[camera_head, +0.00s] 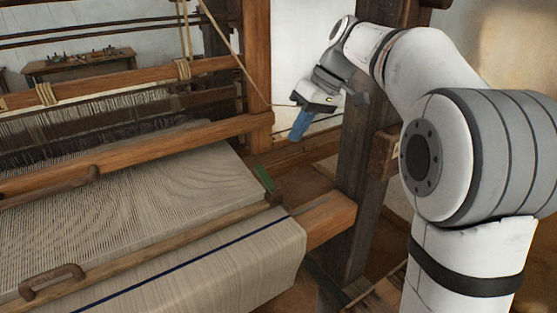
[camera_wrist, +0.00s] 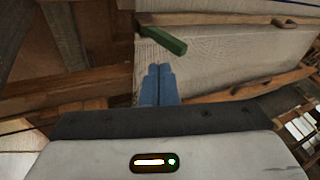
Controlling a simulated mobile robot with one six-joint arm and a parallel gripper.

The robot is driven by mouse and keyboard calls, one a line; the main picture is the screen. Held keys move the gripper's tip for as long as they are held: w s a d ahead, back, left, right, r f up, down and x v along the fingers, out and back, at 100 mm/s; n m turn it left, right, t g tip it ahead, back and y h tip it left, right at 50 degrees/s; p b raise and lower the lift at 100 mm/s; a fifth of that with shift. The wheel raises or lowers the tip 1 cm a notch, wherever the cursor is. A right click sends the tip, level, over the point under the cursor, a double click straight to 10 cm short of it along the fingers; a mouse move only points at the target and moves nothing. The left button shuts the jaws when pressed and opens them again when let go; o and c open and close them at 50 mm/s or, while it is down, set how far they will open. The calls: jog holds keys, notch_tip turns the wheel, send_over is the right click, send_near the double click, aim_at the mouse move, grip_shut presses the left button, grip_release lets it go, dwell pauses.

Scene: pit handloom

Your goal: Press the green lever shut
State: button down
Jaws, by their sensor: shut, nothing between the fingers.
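The green lever (camera_head: 265,178) sits at the right edge of the woven cloth, by the end of a wooden bar. In the wrist view the green lever (camera_wrist: 163,40) lies at a slant at the cloth's edge, ahead of my fingertips and apart from them. My gripper (camera_head: 298,132) hangs in the air to the upper right of the lever in the head view, its blue fingers pointing down. In the wrist view the blue fingers of my gripper (camera_wrist: 159,68) are together with nothing between them. Whether the lever is fully shut I cannot tell.
The striped cloth (camera_head: 170,185) stretches over the loom to the left. A wooden breast beam (camera_head: 325,220) sticks out below the lever. A dark upright post (camera_head: 355,190) stands close to the right of my gripper. A wooden handle (camera_head: 52,281) lies at the lower left.

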jog(key=w, duration=0.1)
send_near(266, 180)
jog(key=shift+n, duration=0.4)
jog(key=a+f, duration=0.1)
jog(key=w+f, duration=0.1)
jog(key=f, duration=0.1)
jog(key=w+a+f, duration=0.1)
jog(key=f, duration=0.1)
jog(key=shift+w+a, duration=0.15)
jog(key=shift+a, duration=0.15)
